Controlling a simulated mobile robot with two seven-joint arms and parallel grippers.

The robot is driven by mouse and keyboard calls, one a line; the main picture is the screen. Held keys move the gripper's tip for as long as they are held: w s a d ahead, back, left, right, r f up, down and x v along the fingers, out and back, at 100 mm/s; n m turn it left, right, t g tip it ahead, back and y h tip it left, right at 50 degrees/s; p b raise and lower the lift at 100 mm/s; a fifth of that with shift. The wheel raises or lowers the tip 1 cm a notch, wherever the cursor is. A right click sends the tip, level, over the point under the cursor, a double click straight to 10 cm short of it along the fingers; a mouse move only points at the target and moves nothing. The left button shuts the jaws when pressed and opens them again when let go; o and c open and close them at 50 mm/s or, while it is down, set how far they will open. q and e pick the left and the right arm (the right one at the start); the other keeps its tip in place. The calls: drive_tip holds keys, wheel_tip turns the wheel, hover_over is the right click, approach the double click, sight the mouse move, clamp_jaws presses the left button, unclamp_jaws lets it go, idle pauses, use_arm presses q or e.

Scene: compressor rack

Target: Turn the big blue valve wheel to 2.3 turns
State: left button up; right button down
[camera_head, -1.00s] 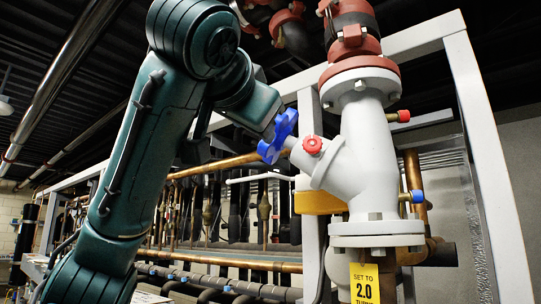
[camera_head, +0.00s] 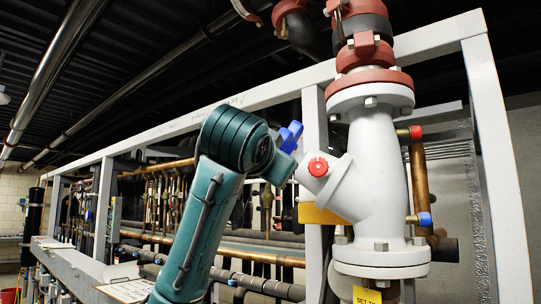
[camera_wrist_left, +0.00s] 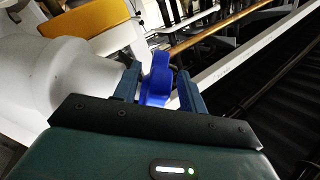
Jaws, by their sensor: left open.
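The big blue valve wheel (camera_head: 290,136) sits left of the white valve body (camera_head: 372,175), partly hidden by my left arm. In the left wrist view the blue wheel (camera_wrist_left: 157,80) stands edge-on between the two fingers of my left gripper (camera_wrist_left: 161,84). The fingers are apart, one on each side of the wheel; whether either touches it I cannot tell. A yellow tag (camera_head: 366,295) hangs below the valve; only "SET TO" shows, and its lower part is cut off. My right gripper is not in view.
Red-capped (camera_head: 416,132) and blue-capped (camera_head: 425,219) side fittings stick out right. A white frame (camera_head: 497,170) surrounds the valve, with several pipes behind. A clipboard (camera_head: 127,290) lies at lower left.

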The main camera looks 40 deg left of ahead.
use_arm(q)
drive_tip(key=shift+w+a, duration=0.25)
drive_tip(key=shift+w, duration=0.45)
drive_tip(key=shift+c, duration=0.3)
clamp_jaws()
